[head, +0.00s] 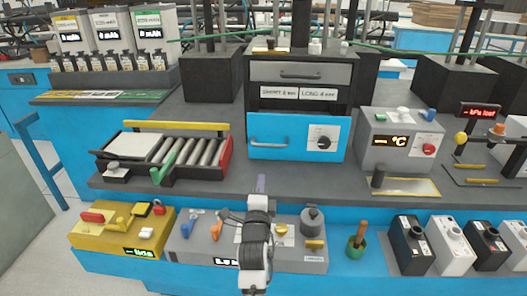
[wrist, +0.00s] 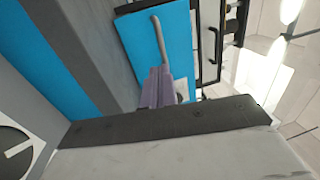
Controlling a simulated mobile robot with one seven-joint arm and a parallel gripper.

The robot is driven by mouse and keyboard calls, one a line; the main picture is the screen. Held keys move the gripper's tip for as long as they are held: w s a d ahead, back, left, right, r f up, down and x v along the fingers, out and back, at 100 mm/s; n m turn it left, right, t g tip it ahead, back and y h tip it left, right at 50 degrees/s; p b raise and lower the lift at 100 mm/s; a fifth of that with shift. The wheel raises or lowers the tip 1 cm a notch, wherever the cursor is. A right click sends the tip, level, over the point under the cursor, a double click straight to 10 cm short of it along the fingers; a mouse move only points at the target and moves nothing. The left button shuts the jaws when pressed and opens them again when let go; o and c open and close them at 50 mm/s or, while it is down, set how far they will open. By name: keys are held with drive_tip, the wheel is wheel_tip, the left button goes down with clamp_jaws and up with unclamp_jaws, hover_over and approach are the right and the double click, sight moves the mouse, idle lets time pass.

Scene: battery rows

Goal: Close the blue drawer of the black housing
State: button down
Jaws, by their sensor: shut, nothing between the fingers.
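The black housing (head: 349,92) stands at the back middle of the bench in the head view. Its blue drawer (head: 285,124) has a grey bar handle at the left and a dark dial on a white plate at the right. The drawer front appears to stand forward of the housing; how far I cannot tell. My gripper (head: 261,183) is in front of and below the drawer, its purple fingers shut and empty. In the wrist view the fingers (wrist: 156,88) point towards the blue front (wrist: 178,40) beside its handle (wrist: 159,38). I cannot tell whether they touch.
A roller tray (head: 165,150) lies left of the drawer, and a grey temperature box (head: 400,140) stands right of it. A yellow control box (head: 122,230) and a grey one (head: 305,235) line the bench's front. Bare grey bench lies before the drawer.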

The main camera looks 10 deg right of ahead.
sight(265, 146)
drive_tip(key=p+x, duration=0.4)
drive_tip(key=x, duration=0.7)
drive_tip(key=shift+w+r, duration=0.2)
drive_tip(key=shift+w, duration=0.35)
